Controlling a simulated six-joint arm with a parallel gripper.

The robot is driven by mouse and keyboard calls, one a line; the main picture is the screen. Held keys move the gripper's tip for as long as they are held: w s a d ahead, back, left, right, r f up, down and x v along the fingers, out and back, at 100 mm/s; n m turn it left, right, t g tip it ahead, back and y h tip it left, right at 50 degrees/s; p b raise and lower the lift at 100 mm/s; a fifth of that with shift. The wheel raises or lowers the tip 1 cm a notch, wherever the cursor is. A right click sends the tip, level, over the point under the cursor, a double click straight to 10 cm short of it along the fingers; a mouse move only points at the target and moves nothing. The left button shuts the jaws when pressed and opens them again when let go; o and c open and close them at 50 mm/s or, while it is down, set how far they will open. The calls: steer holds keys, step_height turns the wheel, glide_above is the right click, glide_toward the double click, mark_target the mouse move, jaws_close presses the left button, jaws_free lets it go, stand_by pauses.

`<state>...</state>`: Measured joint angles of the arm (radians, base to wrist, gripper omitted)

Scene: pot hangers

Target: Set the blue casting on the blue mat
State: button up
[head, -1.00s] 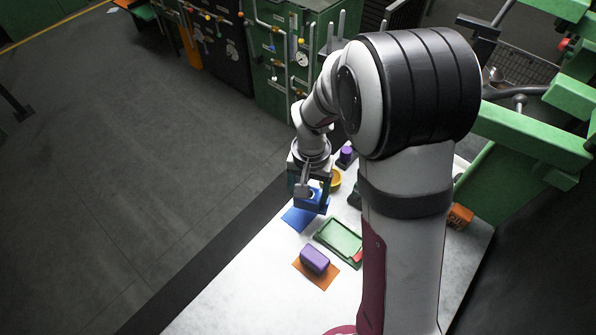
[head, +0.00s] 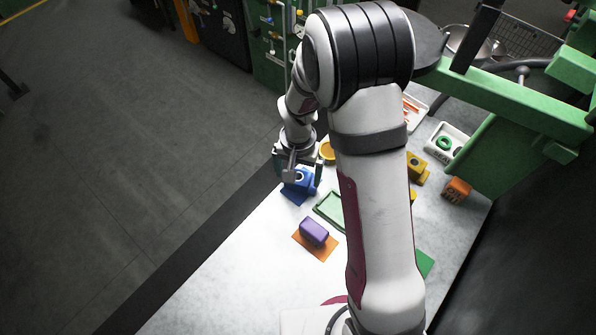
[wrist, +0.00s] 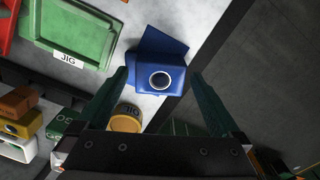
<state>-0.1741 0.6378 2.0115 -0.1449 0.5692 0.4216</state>
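The blue casting (head: 301,180) is a block with a round dark hole in its top; the wrist view shows the hole clearly (wrist: 160,79). It appears to stand on the blue mat (head: 292,197), which also shows in the wrist view (wrist: 166,42). The casting hides part of the mat; I cannot tell whether it overhangs an edge. My gripper (head: 297,172) is just above the casting. In the wrist view my gripper (wrist: 160,76) is open, with a finger apart from the casting on each side.
A green jig tray (wrist: 75,30) lies near the mat. A purple block (head: 314,232) sits on an orange mat (head: 300,244). A yellow round dish (wrist: 126,120) is close to my gripper. The table edge is near the casting. Yellow and orange blocks stand beyond my arm.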

step_height(320, 180, up, 11)
steer(key=s+d+r+y, duration=0.1)
steer(key=s+r, duration=0.3)
steer(key=s, duration=0.7)
steer(key=s+d+r+m, duration=0.1)
steer(key=s+r, duration=0.3)
steer(key=s, duration=0.7)
steer(key=shift+s+d+y, duration=0.4)
steer(key=shift+r, duration=0.1)
